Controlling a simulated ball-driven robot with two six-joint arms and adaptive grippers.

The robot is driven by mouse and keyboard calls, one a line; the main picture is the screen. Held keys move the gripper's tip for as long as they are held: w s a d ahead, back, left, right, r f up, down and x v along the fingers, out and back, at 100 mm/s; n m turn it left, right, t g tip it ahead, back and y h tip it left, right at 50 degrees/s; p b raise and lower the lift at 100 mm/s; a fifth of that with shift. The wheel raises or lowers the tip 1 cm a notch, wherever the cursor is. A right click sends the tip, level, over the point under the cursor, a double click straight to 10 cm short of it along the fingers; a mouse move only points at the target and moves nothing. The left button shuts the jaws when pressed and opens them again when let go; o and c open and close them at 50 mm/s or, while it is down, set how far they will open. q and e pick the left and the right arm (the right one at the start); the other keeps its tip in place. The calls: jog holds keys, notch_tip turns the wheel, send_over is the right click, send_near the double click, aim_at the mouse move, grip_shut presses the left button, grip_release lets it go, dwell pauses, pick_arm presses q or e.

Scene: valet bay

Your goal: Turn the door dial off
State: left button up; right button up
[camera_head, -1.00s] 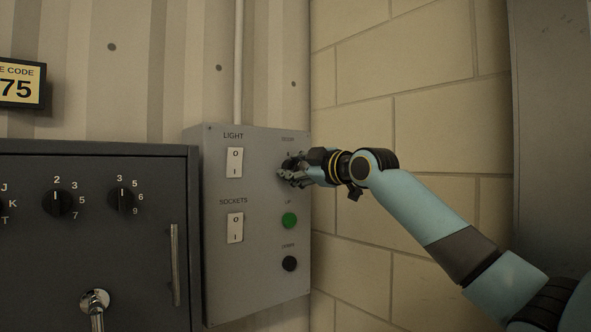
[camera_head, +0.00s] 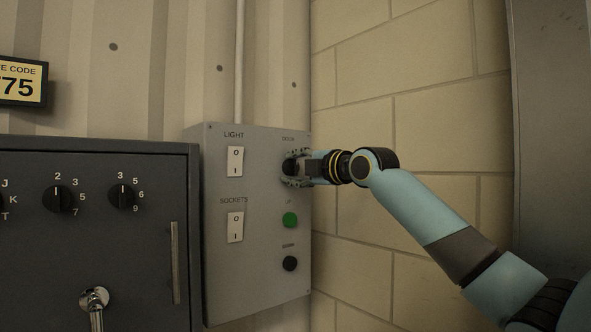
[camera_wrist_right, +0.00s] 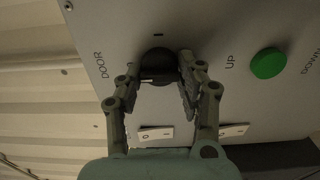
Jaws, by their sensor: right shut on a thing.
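The door dial (camera_wrist_right: 158,64) is a round black knob under the DOOR label on the grey control panel (camera_head: 258,278). In the right wrist view it sits between the two fingers of my right gripper (camera_wrist_right: 158,82). In the head view my right gripper (camera_head: 293,167) reaches in from the right and is shut on the dial, with one finger above and one below it. The dial (camera_head: 289,167) is partly covered there. A small dark mark shows on the panel beside the dial in the wrist view. The dial's exact setting is hard to read. My left gripper is not in view.
The panel also holds a LIGHT switch (camera_head: 235,162), a SOCKETS switch (camera_head: 235,227), a green UP button (camera_head: 290,220) just below the dial and a black DOWN button (camera_head: 290,264). A dark safe (camera_head: 140,260) stands at the left. A block wall (camera_head: 430,130) is close on the right.

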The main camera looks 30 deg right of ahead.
jog(key=shift+f, duration=0.1)
dwell(0.3)
jog(key=o, duration=1.1)
jog(key=shift+s+d, duration=0.15)
jog(key=shift+s, duration=1.7)
jog(key=shift+s+d, duration=0.1)
jog(key=shift+s, duration=1.75)
jog(key=shift+f, duration=0.1)
